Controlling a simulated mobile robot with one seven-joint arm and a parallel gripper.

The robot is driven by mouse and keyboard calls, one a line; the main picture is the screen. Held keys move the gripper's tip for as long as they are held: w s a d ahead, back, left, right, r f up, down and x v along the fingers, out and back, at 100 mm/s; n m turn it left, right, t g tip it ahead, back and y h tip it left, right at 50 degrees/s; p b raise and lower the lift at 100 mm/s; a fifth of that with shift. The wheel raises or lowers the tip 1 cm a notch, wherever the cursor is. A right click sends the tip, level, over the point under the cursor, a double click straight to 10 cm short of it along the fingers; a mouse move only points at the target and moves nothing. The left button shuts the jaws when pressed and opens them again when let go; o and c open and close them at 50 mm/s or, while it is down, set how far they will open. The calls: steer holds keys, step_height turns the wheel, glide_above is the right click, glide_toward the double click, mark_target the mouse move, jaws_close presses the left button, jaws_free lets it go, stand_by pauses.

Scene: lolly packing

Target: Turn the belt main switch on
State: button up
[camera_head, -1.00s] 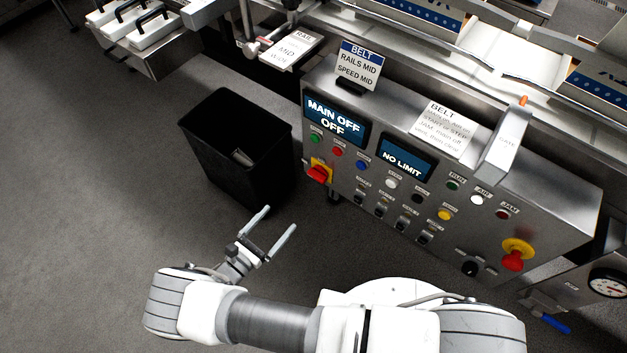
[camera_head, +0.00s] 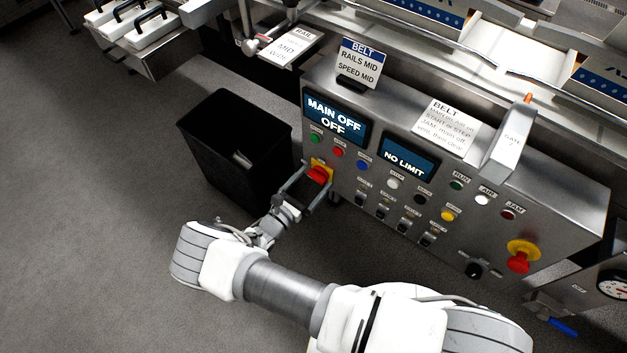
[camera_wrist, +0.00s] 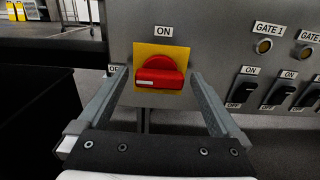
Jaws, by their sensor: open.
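The belt main switch (camera_head: 319,174) is a red rotary knob on a yellow plate at the lower left of the steel control panel (camera_head: 440,209). In the wrist view the red knob (camera_wrist: 160,77) lies about level, with a white mark at its left, and an ON label (camera_wrist: 164,31) is above it. The panel's left display (camera_head: 335,117) reads MAIN OFF, OFF. My gripper (camera_head: 307,183) is open in front of the switch. In the wrist view my fingers (camera_wrist: 160,88) stand either side of the knob; I cannot tell whether they touch it.
A black bin (camera_head: 238,148) stands on the floor just left of the panel. Small toggle switches (camera_wrist: 285,91) lie right of the knob. A red emergency button (camera_head: 519,262) is at the panel's lower right. The floor at left is clear.

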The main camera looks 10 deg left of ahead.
steer(key=shift+w+d, duration=0.1)
steer(key=shift+w, duration=0.2)
steer(key=c, duration=1.2)
steer(key=shift+c, duration=0.2)
